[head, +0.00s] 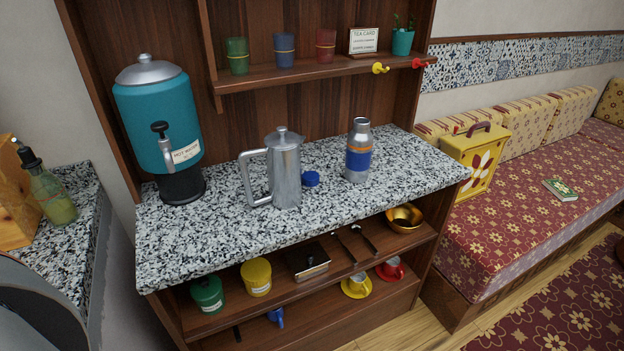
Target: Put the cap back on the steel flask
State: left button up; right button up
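The steel flask (358,151) stands upright on the speckled counter, right of centre. It has a blue band with orange edges around its body and a narrower bare steel neck. A small blue cap (311,178) lies on the counter to the left of the flask, apart from it. The cap is close beside a tall steel pitcher (284,172) with a lid and a handle on its left. Neither of my grippers shows in the head view.
A teal water dispenser (160,120) stands at the counter's left. The counter (235,240) is clear in front. A shelf above holds cups (285,50), a card and a plant pot. Lower shelves hold jars (256,277), a gold bowl (404,218) and cups.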

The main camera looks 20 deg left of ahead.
aim_at(360, 140)
jog(key=i+l+u, duration=0.45)
jog(key=l+u, duration=0.2)
jog(key=l, duration=0.2)
jog(key=i+l+u, duration=0.1)
jog(key=l+u, duration=0.35)
jog(key=l, duration=0.25)
jog(key=i, duration=0.05)
